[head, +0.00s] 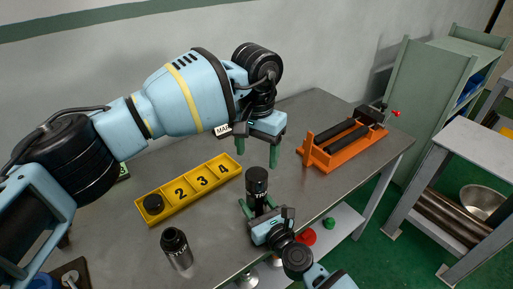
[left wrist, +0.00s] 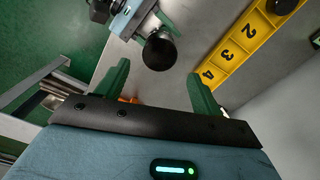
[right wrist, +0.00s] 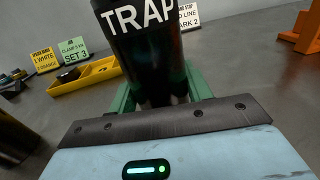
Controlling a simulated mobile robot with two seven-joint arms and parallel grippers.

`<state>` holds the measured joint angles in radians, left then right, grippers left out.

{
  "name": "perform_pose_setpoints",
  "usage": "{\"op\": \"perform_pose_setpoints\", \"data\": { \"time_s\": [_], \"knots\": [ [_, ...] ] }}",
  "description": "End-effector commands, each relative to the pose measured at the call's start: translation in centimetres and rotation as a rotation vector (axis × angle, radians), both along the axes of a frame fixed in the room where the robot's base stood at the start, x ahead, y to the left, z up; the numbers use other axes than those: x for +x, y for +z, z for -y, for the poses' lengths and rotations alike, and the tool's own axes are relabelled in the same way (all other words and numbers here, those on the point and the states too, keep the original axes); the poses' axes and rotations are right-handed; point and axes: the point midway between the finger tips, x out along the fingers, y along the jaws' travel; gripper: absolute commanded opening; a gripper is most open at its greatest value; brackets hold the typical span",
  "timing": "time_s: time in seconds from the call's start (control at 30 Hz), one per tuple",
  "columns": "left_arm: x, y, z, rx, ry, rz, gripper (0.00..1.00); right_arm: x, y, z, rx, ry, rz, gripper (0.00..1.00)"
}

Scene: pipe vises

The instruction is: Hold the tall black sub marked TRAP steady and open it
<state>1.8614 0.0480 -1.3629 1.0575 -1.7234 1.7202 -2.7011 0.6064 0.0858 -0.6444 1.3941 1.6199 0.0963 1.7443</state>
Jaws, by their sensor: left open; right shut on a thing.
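The tall black sub marked TRAP (head: 257,183) stands upright near the front edge of the grey table. Its white TRAP lettering shows in the right wrist view (right wrist: 145,45), where its top is out of frame. My right gripper (head: 259,207) is shut around its lower body. My left gripper (head: 257,153) is open and empty, pointing down above and behind the sub. In the left wrist view the sub's round black top (left wrist: 160,50) shows beyond and between the open fingers (left wrist: 157,76), apart from them.
A second black sub (head: 176,247) stands front left. A yellow tray (head: 218,172) numbered 2, 3, 4 holds a black round piece (head: 153,204) at its left end. An orange stand (head: 345,147) with black rollers is back right. Small signs (right wrist: 74,50) stand behind. Table right of the sub is clear.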

Motion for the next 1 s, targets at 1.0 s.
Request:
{"op": "perform_pose_setpoints", "data": {
  "time_s": [1.0],
  "knots": [
    [0.0,-7.5,0.0,0.001,0.002,-0.001,0.58,0.0,-0.1,0.0,-0.001,0.000,-0.002,0.00]
  ]
}}
